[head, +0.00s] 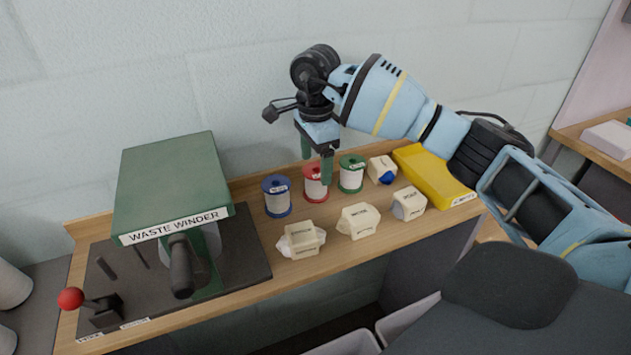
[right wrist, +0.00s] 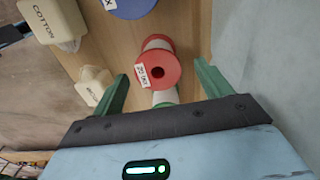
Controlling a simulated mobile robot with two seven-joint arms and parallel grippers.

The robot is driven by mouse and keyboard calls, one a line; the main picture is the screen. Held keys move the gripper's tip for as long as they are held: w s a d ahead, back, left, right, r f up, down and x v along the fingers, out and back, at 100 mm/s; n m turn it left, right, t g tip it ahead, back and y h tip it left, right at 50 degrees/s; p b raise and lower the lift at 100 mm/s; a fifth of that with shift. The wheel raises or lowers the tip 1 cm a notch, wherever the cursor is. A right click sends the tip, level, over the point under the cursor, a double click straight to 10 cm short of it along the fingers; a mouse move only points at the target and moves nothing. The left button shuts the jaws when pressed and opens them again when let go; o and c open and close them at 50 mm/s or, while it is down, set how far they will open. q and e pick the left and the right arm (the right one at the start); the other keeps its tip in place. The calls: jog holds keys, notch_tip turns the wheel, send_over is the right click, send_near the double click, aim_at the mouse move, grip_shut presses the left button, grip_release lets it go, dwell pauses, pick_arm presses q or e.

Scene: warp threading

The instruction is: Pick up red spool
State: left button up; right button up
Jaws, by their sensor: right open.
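The red spool (head: 315,186) stands upright on the wooden shelf, between the blue spool (head: 277,197) and the green spool (head: 351,174). It has red flanges, white thread and a small label. My right gripper (head: 317,166) is open, pointing down just above and at the red spool; one finger partly covers its top. In the right wrist view the red spool (right wrist: 158,66) shows between the two open green fingers (right wrist: 160,76), with no visible contact. My left gripper is not in view.
The green waste winder (head: 170,180) stands at the left with a red-knobbed lever (head: 72,298). Several cream labelled blocks (head: 358,221) lie in front of the spools. A yellow box (head: 432,176) lies at the right, under my right arm. A wall is close behind.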

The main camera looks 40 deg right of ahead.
aim_at(316, 181)
jog(key=shift+s+f, duration=0.15)
jog(key=shift+f, duration=2.75)
jog(key=shift+c, duration=0.3)
jog(key=c, duration=1)
